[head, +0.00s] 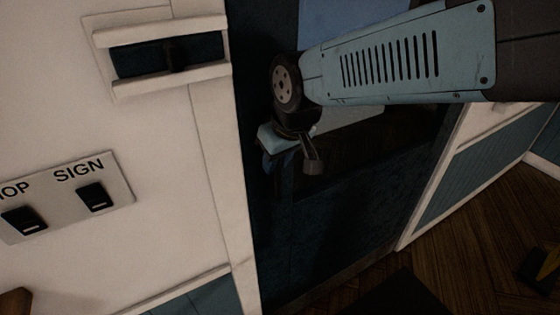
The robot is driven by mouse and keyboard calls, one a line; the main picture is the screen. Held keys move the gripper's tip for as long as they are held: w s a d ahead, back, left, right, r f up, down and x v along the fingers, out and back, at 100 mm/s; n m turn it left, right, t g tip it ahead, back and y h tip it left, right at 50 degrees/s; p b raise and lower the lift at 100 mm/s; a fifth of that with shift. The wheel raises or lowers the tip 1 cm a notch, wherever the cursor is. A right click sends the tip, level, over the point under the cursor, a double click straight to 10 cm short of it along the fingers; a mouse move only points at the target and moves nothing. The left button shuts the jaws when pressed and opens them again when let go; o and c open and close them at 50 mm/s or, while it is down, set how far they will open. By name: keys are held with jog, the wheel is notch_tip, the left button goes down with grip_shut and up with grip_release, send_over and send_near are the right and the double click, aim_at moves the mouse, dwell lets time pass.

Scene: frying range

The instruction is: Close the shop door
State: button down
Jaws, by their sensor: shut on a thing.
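The shop door (350,215) is the dark blue panel filling the middle of the head view, with a glazed part above. My gripper (290,158) is at the left side of the door, below my blue arm. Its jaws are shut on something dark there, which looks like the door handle. The jaws and my wrist hide most of the handle. The light door frame (222,170) runs down just left of the door. I cannot tell exactly how far the door stands from its frame.
A switch plate marked SIGN (78,195) is on the white wall to the left. A slotted wall fitting (165,55) is above it. Blue panelling with light trim (480,165) stands to the right. The wooden floor (470,250) shows at lower right, with a dark mat (405,295) by the door.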

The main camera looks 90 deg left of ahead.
jog(key=c, duration=1)
grip_release()
jog(key=shift+s+a+r, duration=0.3)
jog(key=shift+c, duration=0.2)
jog(key=v, duration=1.3)
jog(key=shift+w+d, duration=0.35)
jog(key=shift+w, duration=0.1)
